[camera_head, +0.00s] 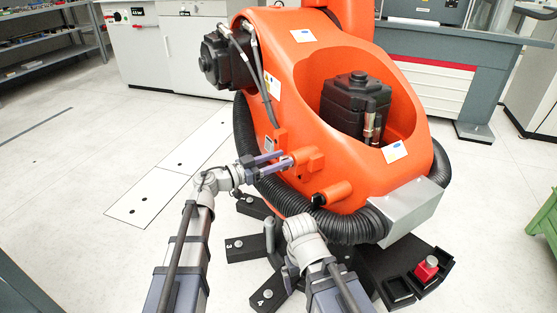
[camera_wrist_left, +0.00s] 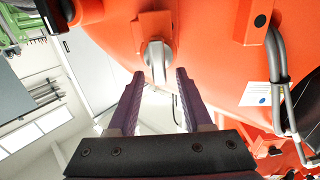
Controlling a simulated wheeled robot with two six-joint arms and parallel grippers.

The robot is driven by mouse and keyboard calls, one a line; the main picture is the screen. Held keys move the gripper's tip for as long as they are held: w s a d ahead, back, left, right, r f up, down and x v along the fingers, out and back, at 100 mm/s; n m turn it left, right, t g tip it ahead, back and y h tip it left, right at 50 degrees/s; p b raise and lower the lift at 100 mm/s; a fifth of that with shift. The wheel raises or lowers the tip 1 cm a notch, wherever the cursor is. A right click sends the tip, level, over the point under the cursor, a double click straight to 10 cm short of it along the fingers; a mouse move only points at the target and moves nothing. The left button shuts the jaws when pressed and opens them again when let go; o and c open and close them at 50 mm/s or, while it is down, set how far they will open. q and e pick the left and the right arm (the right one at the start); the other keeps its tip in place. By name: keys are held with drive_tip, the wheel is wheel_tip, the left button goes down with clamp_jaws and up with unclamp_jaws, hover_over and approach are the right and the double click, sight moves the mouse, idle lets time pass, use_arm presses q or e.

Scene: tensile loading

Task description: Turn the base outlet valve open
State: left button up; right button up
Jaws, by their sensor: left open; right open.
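The likely valve is an orange block with a pale grey lever (camera_wrist_left: 157,62) in the left wrist view. It is mounted on the side of the large orange machine (camera_head: 345,55), and the lever hangs down from a round hub. In the head view the block (camera_head: 308,159) sits low on the machine's left side. My left gripper (camera_head: 281,160) is open just left of this block. In the wrist view its two purple fingers (camera_wrist_left: 161,80) point at the lever, one to each side of it, without visible contact. My right arm's wrist (camera_head: 304,243) is lower down; its gripper is hidden.
A black corrugated hose (camera_head: 290,203) curves around the machine's base, close to both arms. Black numbered feet (camera_head: 252,247) spread below. The floor at left is clear.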

use_arm(q)
clamp_jaws()
idle(0.4)
